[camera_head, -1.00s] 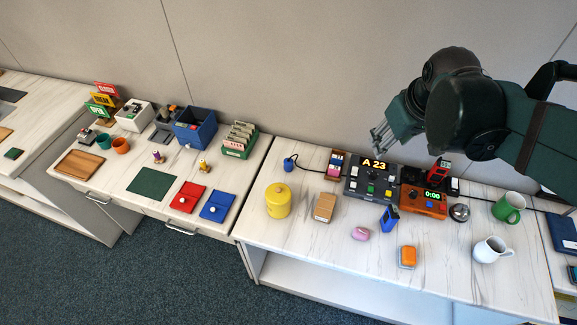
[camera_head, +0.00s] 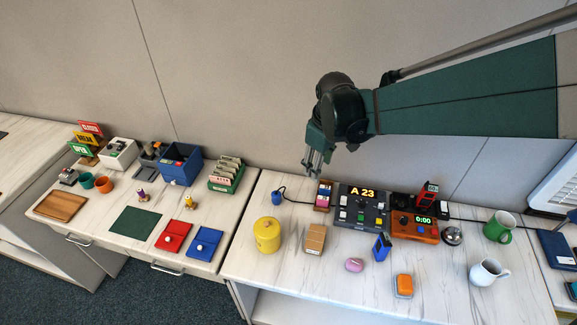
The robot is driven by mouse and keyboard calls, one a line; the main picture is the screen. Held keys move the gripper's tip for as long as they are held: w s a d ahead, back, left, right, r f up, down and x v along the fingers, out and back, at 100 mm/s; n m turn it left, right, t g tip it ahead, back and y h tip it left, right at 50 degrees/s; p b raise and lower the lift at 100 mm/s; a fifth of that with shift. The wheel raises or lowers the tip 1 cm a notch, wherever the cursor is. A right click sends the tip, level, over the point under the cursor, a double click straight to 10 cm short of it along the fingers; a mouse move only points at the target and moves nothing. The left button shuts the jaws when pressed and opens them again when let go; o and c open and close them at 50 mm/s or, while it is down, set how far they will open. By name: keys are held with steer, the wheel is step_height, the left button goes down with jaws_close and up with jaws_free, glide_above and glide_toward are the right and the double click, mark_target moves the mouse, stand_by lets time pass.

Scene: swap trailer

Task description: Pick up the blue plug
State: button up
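A small blue plug (camera_head: 276,196) with a dark cable sits near the back left of the right-hand white table, behind the yellow canister. My gripper (camera_head: 312,172) points down above the back edge of that table, to the right of the plug and higher than it. The gripper is apart from the plug and nothing shows in it. Its fingers are small in view and look slightly spread.
A yellow canister (camera_head: 267,236) and a cardboard box (camera_head: 315,239) stand in front of the plug. A small box with a coloured top (camera_head: 323,197) and a panel reading A 23 (camera_head: 360,208) are to its right. The wall (camera_head: 240,80) rises behind the table.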

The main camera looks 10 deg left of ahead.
mark_target(277, 193)
steer(key=a+f+n, duration=0.1)
steer(key=a+f, duration=0.4)
steer(key=w+a+f+n+g+b, duration=0.1)
steer(key=a+f+n, duration=0.1)
steer(key=a+f, duration=0.3)
steer(key=a+f+n, duration=0.1)
steer(key=a+f, duration=0.4)
steer(key=shift+w+a+f+n+g+h, duration=0.1)
steer(key=shift+w+f+n+g+h, duration=0.05)
steer(key=shift+w+n+g+h, duration=0.25)
steer(key=shift+f+b, duration=0.35)
steer(key=shift+f, duration=0.9)
steer(key=shift+f+b, duration=0.65)
steer(key=shift+f, duration=1.95)
steer(key=c, duration=1)
